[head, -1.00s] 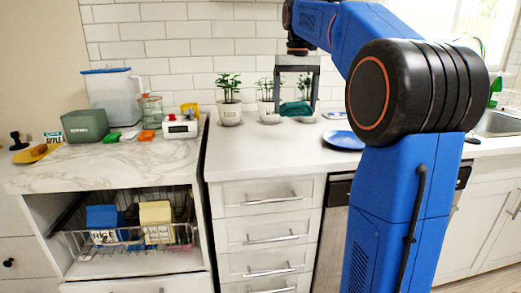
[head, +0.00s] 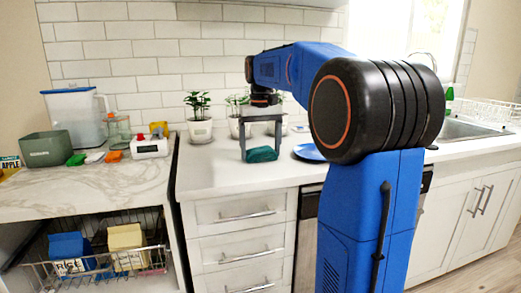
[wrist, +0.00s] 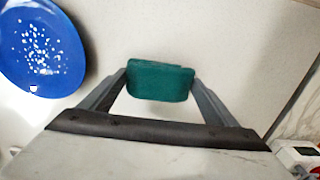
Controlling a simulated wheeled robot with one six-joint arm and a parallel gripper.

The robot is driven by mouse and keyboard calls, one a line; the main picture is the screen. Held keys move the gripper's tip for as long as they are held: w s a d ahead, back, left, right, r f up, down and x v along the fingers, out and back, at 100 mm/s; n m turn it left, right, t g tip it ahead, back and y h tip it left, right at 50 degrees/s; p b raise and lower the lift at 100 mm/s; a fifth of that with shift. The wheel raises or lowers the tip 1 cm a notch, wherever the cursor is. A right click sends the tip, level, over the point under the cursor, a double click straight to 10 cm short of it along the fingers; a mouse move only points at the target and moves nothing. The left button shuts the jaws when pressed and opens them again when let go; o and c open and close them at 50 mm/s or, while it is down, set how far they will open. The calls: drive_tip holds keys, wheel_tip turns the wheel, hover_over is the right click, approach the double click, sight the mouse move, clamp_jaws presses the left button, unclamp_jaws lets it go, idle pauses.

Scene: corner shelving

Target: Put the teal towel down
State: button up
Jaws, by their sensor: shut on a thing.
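The teal towel (head: 262,154) is a small folded bundle between the fingertips of my gripper (head: 261,150), low at the white counter (head: 220,177). In the wrist view the towel (wrist: 160,80) fills the gap between the two grey fingers of my gripper (wrist: 160,84), which are shut on it. I cannot tell whether the towel's underside touches the counter.
A blue speckled plate (wrist: 42,50) lies on the counter beside the towel; it also shows in the head view (head: 308,152). Potted plants (head: 199,115) stand along the back wall. A white timer (head: 150,146) and a grey-green bin (head: 47,149) sit on the left marble counter. Bare counter lies in front of the towel.

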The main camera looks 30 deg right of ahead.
sight(261, 148)
drive_tip(key=shift+f, duration=0.15)
drive_tip(key=o, duration=0.9)
wheel_tip(261, 148, up, 12)
drive_tip(key=shift+r, duration=0.15)
drive_tip(key=s+a+f+n+t, duration=0.1)
drive_tip(key=s+a+f, duration=0.4)
drive_tip(key=s+f, duration=0.5)
drive_tip(key=s+a+f+n+t, duration=0.1)
drive_tip(key=s+a+f, duration=0.4)
drive_tip(key=s+f, duration=0.5)
drive_tip(key=s+a+f+n+t, duration=0.1)
drive_tip(key=s+a+f, duration=0.4)
drive_tip(key=s+f, duration=0.5)
drive_tip(key=shift+a+f+t, duration=0.35)
drive_tip(key=shift+f+t, duration=0.2)
drive_tip(key=shift+t, duration=0.35)
